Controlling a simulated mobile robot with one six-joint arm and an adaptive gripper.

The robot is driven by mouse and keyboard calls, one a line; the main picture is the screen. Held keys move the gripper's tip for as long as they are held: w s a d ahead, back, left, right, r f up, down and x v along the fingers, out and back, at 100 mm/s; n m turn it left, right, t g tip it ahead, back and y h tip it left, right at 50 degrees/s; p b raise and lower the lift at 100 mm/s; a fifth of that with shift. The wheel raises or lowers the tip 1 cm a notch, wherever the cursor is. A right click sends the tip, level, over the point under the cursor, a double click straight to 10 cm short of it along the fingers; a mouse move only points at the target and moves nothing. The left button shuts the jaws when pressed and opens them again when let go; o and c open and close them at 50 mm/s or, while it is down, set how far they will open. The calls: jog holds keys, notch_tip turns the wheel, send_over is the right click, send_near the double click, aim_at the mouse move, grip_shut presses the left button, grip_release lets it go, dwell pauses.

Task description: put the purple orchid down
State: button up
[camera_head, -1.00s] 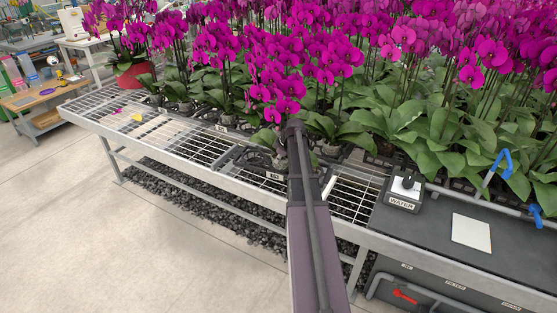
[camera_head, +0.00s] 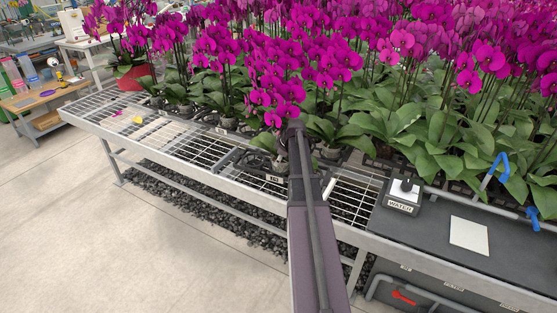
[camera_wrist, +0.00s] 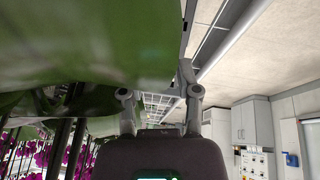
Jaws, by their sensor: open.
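The purple orchid (camera_head: 272,88) stands at the front of the mesh bench, its magenta blooms above my arm's end in the head view. Its pot stands at a black tray (camera_head: 236,162) with a small label on the front edge; my arm partly hides the pot. My gripper is at the pot's level, its jaws hidden by my arm in the head view. In the wrist view my gripper (camera_wrist: 158,92) is open, its two fingers apart. A large blurred green leaf (camera_wrist: 90,45) fills the upper left, very close to the camera. Whether a finger touches the plant cannot be told.
Other potted orchids (camera_head: 430,130) crowd behind and to the right. A WATER box (camera_head: 403,205) and a white card (camera_head: 469,234) lie on the dark counter at right.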

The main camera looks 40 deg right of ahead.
jog(key=p+v, duration=0.9)
jog(key=v, duration=0.1)
jog(key=shift+r, duration=0.3)
jog(key=shift+s, duration=0.1)
dwell(1.0)
